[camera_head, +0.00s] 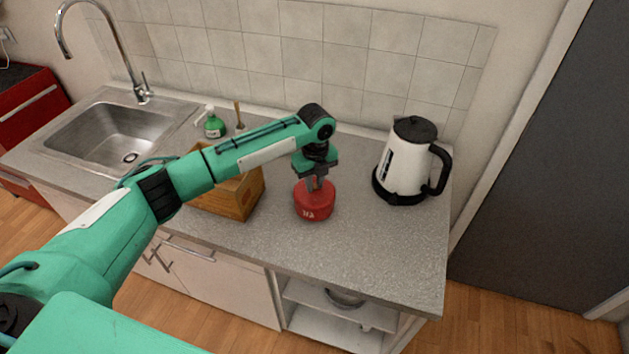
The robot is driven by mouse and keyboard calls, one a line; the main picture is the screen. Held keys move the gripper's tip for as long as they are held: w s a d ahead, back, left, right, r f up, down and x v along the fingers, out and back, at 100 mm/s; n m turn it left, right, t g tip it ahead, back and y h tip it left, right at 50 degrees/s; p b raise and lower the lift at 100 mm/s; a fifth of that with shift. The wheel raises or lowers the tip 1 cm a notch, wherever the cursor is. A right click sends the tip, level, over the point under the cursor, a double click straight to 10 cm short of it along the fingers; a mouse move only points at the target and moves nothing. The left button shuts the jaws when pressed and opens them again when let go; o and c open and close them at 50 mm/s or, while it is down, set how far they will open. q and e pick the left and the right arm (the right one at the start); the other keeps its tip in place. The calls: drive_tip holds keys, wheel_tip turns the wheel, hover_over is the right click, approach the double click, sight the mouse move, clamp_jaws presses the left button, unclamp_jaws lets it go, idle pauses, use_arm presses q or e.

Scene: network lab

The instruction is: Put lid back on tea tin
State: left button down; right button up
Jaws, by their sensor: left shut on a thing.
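A red tea tin (313,207) with white lettering stands upright on the grey counter, left of the kettle. My left gripper (315,184) points straight down over the top of the tin. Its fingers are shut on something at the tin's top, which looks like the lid. The lid is too small and too covered by the fingers to tell apart from the tin, so I cannot tell whether it sits flush. My right gripper is not in view.
A white and black kettle (402,168) stands to the right. A wooden box (238,197) is to the left, partly behind my left arm. A green soap bottle (214,126) and sink (112,135) are farther left. The counter (370,250) is clear in front of the kettle.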

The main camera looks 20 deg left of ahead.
use_arm(q)
drive_tip(key=shift+p, duration=0.4)
idle(0.6)
drive_tip(key=c, duration=0.8)
unclamp_jaws()
drive_tip(key=shift+o, duration=0.2)
drive_tip(key=shift+r, duration=0.1)
drive_tip(key=shift+r+p, duration=3.35)
drive_tip(key=shift+r, duration=0.05)
